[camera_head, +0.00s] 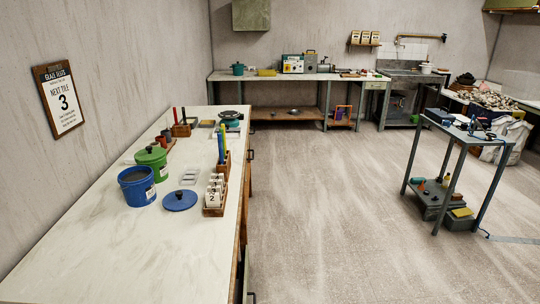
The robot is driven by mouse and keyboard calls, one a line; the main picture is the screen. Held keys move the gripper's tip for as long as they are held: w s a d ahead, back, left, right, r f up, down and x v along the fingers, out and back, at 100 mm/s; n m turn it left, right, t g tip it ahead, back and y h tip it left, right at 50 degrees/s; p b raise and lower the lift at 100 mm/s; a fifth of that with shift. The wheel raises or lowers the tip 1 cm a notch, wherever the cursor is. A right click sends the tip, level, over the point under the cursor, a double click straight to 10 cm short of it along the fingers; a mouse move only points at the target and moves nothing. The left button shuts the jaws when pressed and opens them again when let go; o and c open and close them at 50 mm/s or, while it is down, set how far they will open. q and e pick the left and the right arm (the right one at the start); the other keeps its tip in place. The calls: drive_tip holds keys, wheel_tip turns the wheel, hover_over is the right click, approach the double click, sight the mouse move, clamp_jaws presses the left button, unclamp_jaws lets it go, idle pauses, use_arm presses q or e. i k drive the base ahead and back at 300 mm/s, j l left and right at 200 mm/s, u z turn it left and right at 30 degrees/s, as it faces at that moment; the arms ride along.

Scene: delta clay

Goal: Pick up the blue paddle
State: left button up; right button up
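No object is clearly recognisable as a paddle. An upright blue, flat-looking piece (221,148) stands beside a yellow-green one (226,137) at a wooden holder on the long left counter; it may be the blue paddle, but it is too small to be sure. A round blue lid (180,200) with a small knob lies flat on the same counter, beside a blue bucket (137,187). Neither of my grippers shows in the head view.
The long counter (95,240) has a clear near end. A green bucket (152,162) and a wooden box of white numbered tags (214,194) stand on it. A cart (447,150) stands at the right. The floor (320,200) between is open.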

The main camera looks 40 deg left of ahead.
sight(219, 135)
drive_tip(key=i+l+z, duration=0.15)
drive_tip(key=i+l, duration=0.2)
drive_tip(key=i+l+z, duration=0.15)
drive_tip(key=i, duration=0.4)
drive_tip(key=i+u, duration=0.25)
drive_tip(key=u, duration=0.15)
drive_tip(key=i+u, duration=0.2)
drive_tip(key=u, duration=0.25)
drive_tip(key=i+l+u, duration=0.2)
drive_tip(key=u, duration=0.2)
drive_tip(key=i+u, duration=0.15)
drive_tip(key=u, duration=0.3)
drive_tip(key=i+u, duration=0.15)
drive_tip(key=u, duration=0.25)
drive_tip(key=i+l+u, duration=0.1)
drive_tip(key=u, duration=0.35)
drive_tip(key=i+l+u, duration=0.15)
drive_tip(key=u, duration=0.25)
drive_tip(key=l+u, duration=0.25)
drive_tip(key=u, duration=0.2)
drive_tip(key=i+l+u, duration=0.1)
drive_tip(key=u, duration=0.3)
drive_tip(key=l, duration=0.1)
